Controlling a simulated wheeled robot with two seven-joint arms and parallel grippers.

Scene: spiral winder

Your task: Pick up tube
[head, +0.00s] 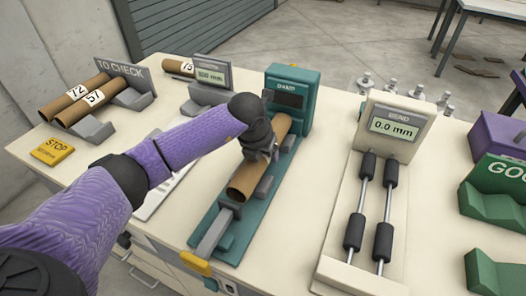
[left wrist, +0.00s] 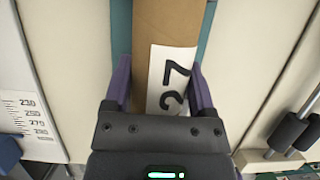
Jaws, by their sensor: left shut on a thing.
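A brown cardboard tube (head: 245,181) lies lengthwise on the teal gauge fixture (head: 228,238) in the middle of the table. My left gripper (head: 262,155) is above it and shut on its middle, one finger on each side. In the left wrist view the tube (left wrist: 165,22) carries a white label reading 27 (left wrist: 172,80), between the purple fingers of the gripper (left wrist: 160,88). The tube appears to rest in the fixture; I cannot tell whether it is lifted. My right gripper is not in view.
Tubes labelled 72 and 57 (head: 82,100) lie in the TO CHECK rack (head: 130,97) at left, near a yellow STOP block (head: 52,151). Another tube (head: 178,66) is at a gauge behind. The BEND gauge with rollers (head: 395,122) stands right, and a green GOOD rack (head: 497,205) at far right.

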